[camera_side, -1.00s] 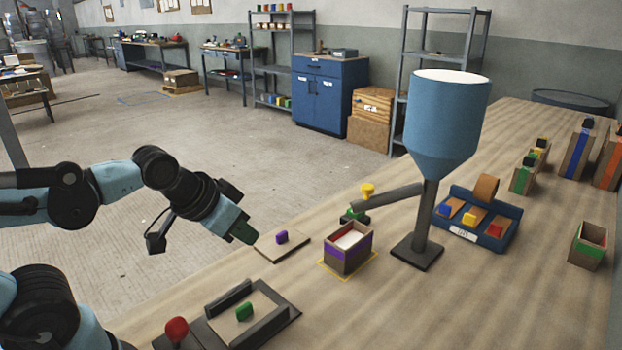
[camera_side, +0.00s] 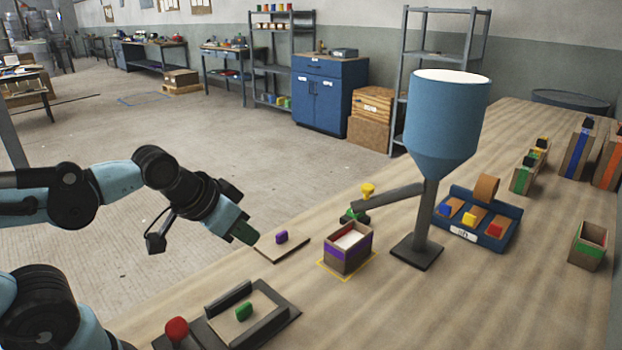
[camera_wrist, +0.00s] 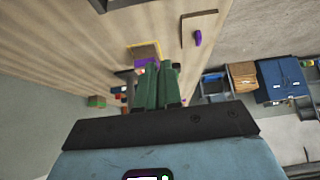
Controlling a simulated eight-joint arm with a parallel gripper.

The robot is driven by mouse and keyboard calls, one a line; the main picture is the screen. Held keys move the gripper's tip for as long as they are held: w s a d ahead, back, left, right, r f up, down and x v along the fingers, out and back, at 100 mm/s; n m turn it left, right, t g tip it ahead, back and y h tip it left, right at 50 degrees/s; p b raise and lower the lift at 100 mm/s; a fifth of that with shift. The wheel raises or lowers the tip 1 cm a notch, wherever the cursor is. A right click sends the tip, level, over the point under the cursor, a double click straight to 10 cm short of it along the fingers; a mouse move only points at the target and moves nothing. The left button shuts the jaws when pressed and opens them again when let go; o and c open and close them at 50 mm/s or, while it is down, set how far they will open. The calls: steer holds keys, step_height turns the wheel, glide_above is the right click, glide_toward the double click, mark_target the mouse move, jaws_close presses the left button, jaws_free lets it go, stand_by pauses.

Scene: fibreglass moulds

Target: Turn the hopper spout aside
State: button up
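The blue hopper (camera_side: 447,125) stands on a dark post and square base on the bench. Its grey spout (camera_side: 392,196) reaches left from the post, with a yellow knob (camera_side: 367,190) near its outer end. That end lies behind the wooden box (camera_side: 345,260), which has a purple band and white contents. I cannot tell whether the spout end is above the box. My gripper (camera_side: 244,233) is left of the spout and box, in the air, apart from both. In the wrist view its green fingers (camera_wrist: 158,84) are together with nothing visible between them.
The box stands in a yellow outline (camera_side: 326,268). A board with a purple piece (camera_side: 281,237) lies between it and my gripper. A frame with a green piece (camera_side: 244,311) and a red knob (camera_side: 176,329) are in front. A blue tray (camera_side: 505,246) is right of the hopper.

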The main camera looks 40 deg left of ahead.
steer(key=shift+o, duration=1.2)
steer(key=shift+w+r, duration=0.15)
steer(key=shift+r, duration=0.1)
steer(key=o, duration=0.6)
steer(key=shift+g, duration=0.7)
steer(key=w+d+r, duration=0.1)
steer(key=w+r, duration=0.5)
steer(key=w+d+r, duration=0.1)
steer(key=w+r, duration=0.2)
steer(key=shift+d, duration=0.35)
steer(key=n+g, duration=0.1)
glide_toward(368, 186)
steer(key=v, duration=0.4)
steer(key=x, duration=1.2)
steer(key=shift+f, duration=0.1)
jaws_close()
